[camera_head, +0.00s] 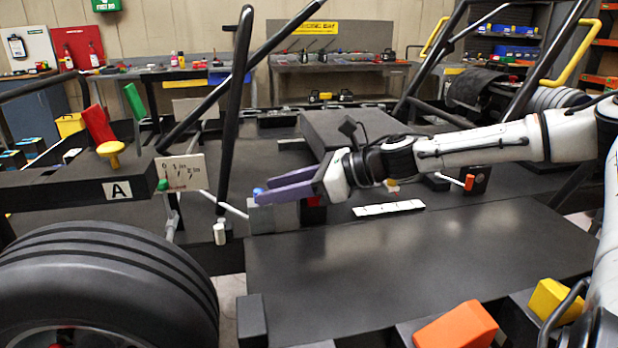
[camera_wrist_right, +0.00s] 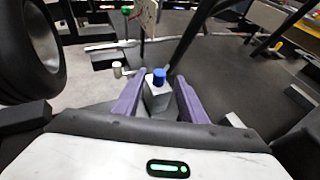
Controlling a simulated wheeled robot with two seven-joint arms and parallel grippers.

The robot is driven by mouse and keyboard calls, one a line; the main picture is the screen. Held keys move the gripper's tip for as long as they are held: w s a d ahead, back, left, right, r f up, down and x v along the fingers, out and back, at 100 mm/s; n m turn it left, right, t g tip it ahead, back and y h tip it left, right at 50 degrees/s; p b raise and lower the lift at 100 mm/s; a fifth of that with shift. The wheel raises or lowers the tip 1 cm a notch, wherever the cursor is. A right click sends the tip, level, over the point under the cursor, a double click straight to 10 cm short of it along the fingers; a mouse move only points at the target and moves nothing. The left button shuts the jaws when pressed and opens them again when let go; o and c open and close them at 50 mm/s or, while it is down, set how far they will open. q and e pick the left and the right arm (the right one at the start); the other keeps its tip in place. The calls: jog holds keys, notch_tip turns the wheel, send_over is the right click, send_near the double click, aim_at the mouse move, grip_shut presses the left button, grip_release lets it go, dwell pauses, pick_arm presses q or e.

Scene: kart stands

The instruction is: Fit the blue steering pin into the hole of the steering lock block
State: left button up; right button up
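The blue steering pin (camera_head: 258,191) shows as a small blue top at the fingertips in the head view. In the right wrist view the blue pin (camera_wrist_right: 159,75) stands upright at the top of a grey block (camera_wrist_right: 157,97), which looks like the steering lock block. The same grey block (camera_head: 272,216) stands on the dark kart floor below the fingers. How deep the pin sits cannot be seen. My right gripper (camera_head: 268,189) has purple fingers spread apart, one on each side of the pin and block in the wrist view (camera_wrist_right: 160,88). My left gripper is not in view.
A white-topped post (camera_head: 219,233) and a green-knobbed lever (camera_head: 162,186) stand left of the block. Black frame tubes (camera_head: 232,110) rise behind. A large tyre (camera_head: 105,285) fills the front left. A white marked strip (camera_head: 388,208) lies right. The dark front panel (camera_head: 410,270) is clear.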

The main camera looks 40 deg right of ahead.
jog(key=shift+s+d+r, duration=0.2)
jog(key=shift+s+r, duration=0.15)
jog(key=shift+r, duration=0.1)
jog(key=v, duration=0.7)
jog(key=shift+s+d, duration=0.25)
jog(key=shift+s, duration=0.15)
jog(key=shift+f, duration=0.1)
